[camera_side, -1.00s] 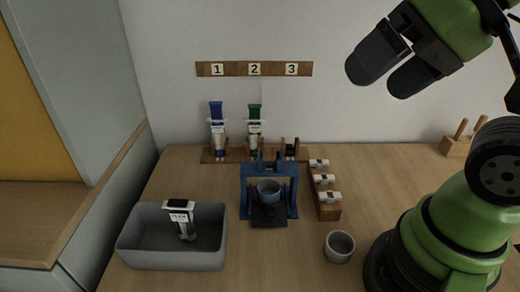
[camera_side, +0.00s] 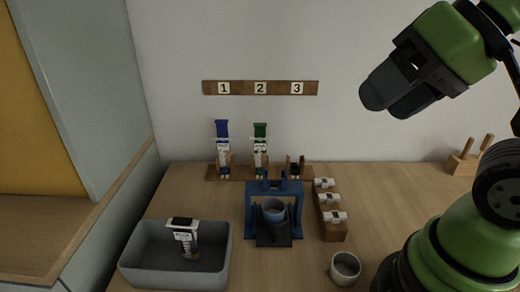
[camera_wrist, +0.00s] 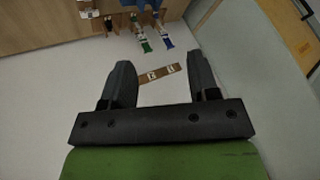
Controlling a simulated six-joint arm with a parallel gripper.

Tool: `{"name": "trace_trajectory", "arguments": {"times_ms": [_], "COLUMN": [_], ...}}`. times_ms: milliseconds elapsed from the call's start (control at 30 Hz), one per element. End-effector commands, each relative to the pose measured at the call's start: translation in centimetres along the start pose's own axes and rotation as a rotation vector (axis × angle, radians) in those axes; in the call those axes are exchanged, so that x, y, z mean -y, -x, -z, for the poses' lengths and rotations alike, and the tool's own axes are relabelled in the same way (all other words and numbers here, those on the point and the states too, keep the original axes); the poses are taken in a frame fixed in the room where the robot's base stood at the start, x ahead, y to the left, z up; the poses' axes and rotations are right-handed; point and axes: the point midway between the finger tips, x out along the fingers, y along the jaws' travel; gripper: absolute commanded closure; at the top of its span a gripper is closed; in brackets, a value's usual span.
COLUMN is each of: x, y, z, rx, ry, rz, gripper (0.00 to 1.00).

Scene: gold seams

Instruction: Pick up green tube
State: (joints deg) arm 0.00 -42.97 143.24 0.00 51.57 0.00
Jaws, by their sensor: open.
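The green tube (camera_side: 260,143) stands upright in the wooden rack at the back of the table, below the number 2 on the wall sign. It also shows in the wrist view (camera_wrist: 142,38), beside the blue tube (camera_wrist: 165,36). My gripper (camera_side: 385,103) is high in the air at the upper right, well apart from the tube. In the wrist view my gripper (camera_wrist: 160,80) has its two fingers spread wide with nothing between them.
The blue tube (camera_side: 222,141) stands left of the green one. A blue stand (camera_side: 250,205) with a cup (camera_side: 273,211) is in front. A grey bin (camera_side: 130,264) holds a black-capped tube (camera_side: 186,232). A wooden block (camera_side: 331,226) holds white rolls. A loose cup (camera_side: 345,268) stands front right.

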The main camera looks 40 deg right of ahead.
Motion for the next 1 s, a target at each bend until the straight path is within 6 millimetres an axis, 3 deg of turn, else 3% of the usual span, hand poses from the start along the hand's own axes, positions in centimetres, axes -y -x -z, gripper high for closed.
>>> {"name": "trace_trajectory", "arguments": {"times_ms": [267,433,600,767,1000], "x": [0.5,1.9,1.9,-0.4,-7.1], "y": [-0.6,-3.3,-7.9,-13.1,-21.0], "z": [0.7,3.8,8.2,12.2,15.5], "rx": [0.029,0.121,0.195,0.227,0.198], "ry": [-0.088,-0.443,-0.932,-1.414,-2.085], "rz": [0.015,0.062,0.103,0.124,0.131], "gripper": [0.45,0.45,0.45,0.45,0.45]}}
